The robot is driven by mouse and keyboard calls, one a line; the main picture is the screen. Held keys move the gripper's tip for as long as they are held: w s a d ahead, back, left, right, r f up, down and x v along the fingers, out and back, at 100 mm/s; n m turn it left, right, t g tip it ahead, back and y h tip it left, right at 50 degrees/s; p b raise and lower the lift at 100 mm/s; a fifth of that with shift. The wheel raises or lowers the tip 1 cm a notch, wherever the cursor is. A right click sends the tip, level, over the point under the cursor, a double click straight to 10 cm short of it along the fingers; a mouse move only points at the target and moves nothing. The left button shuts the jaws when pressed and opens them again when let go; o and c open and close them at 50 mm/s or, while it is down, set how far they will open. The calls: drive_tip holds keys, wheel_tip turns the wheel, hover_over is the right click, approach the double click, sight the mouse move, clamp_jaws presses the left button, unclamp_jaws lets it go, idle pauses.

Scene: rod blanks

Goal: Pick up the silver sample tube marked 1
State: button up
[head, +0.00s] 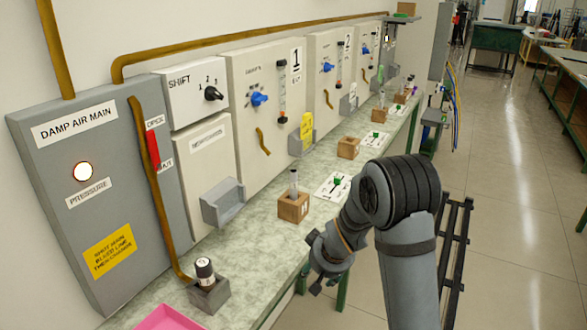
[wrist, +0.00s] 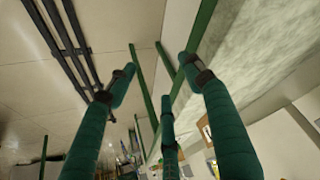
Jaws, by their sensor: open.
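A silver sample tube (head: 294,182) stands upright in a wooden block (head: 293,208) on the bench, below the panel marked 1. Any number on the tube is too small to read. My gripper (head: 315,264) is at the bench's front edge, to the right of and nearer than the block, apart from the tube. In the wrist view its teal fingers (wrist: 158,75) are spread open with nothing between them. The tube cannot be made out in the wrist view.
A white card (head: 333,186) lies right of the block. Another wooden block (head: 348,148) stands farther along. Wall panels back the narrow bench.

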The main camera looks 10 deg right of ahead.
wheel_tip(320, 180, up, 6)
drive_tip(key=w+d+f+p, duration=0.1)
drive_tip(key=w+d+p, duration=0.1)
drive_tip(key=p, duration=0.1)
drive_tip(key=t+y, duration=0.2)
drive_tip(key=t, duration=0.5)
approach(296, 178)
wheel_tip(296, 178, down, 2)
drive_tip(key=shift+n, duration=0.5)
drive_tip(key=p+x, duration=0.1)
drive_tip(key=x, duration=0.2)
drive_tip(key=r+p+x, duration=0.1)
drive_tip(key=p+x, duration=0.1)
drive_tip(key=x, duration=0.2)
drive_tip(key=p+x, duration=0.1)
drive_tip(key=x, duration=0.2)
drive_tip(key=shift+w+r, duration=0.1)
drive_tip(key=shift+w, duration=0.45)
drive_tip(key=shift+c, duration=1.3)
drive_tip(key=c, duration=0.8)
